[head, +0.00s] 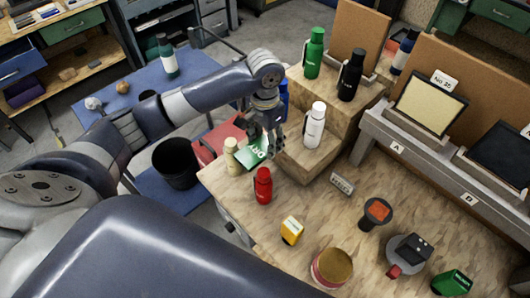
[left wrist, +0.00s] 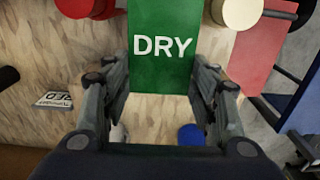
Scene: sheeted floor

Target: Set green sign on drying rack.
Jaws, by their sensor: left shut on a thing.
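The green sign (head: 257,152), lettered "DRY", is in my left gripper (head: 264,130) at the far left end of the wooden bench. In the left wrist view the green sign (left wrist: 162,20) shows between the two fingers (left wrist: 160,90), with its lettering upright in the picture. The left gripper is shut on it. I cannot tell whether the sign touches the bench. A grey rack (head: 372,133) with labels A and B stands on the right of the bench and holds framed panels; I cannot tell whether it is the drying rack. My right gripper is not in view.
A cream bottle (head: 231,156) and a red bottle (head: 263,188) stand close to the sign. A white bottle (head: 314,126) stands on a wooden step behind. A small label plate (head: 342,184), yellow box (head: 291,231) and round tin (head: 332,267) sit on the bench.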

